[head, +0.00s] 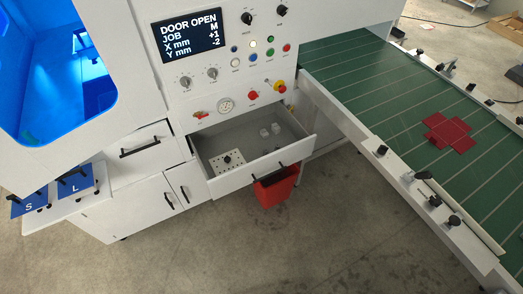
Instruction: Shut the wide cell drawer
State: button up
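A wide light-grey drawer stands pulled well out of the white machine cabinet, below the control panel. Its front (260,170) carries a dark bar handle (269,172). Inside it lie a white perforated block (227,161) with a dark knob and a few small pale pieces (270,133) at the back right. My gripper is not in view, so its state and its distance from the drawer are hidden.
A red bin (277,188) stands on the floor under the drawer's right end. A green conveyor (390,85) with a red cross-shaped sheet (448,132) runs along the right. Another drawer front (141,152) is at left. The concrete floor in front (250,250) is clear.

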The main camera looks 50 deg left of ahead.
aim_at(241, 131)
jog(key=k+j+u, duration=0.1)
jog(key=u, duration=0.3)
jog(key=l+u, duration=0.1)
jog(key=u, duration=0.35)
jog(key=i+l+u, duration=0.1)
jog(key=u, duration=0.3)
jog(key=l+u, duration=0.2)
jog(key=u, duration=0.25)
jog(key=l+u, duration=0.15)
jog(key=u, duration=0.3)
jog(key=i+j+z, duration=0.1)
jog(key=i+j, duration=0.35)
jog(key=i, duration=0.1)
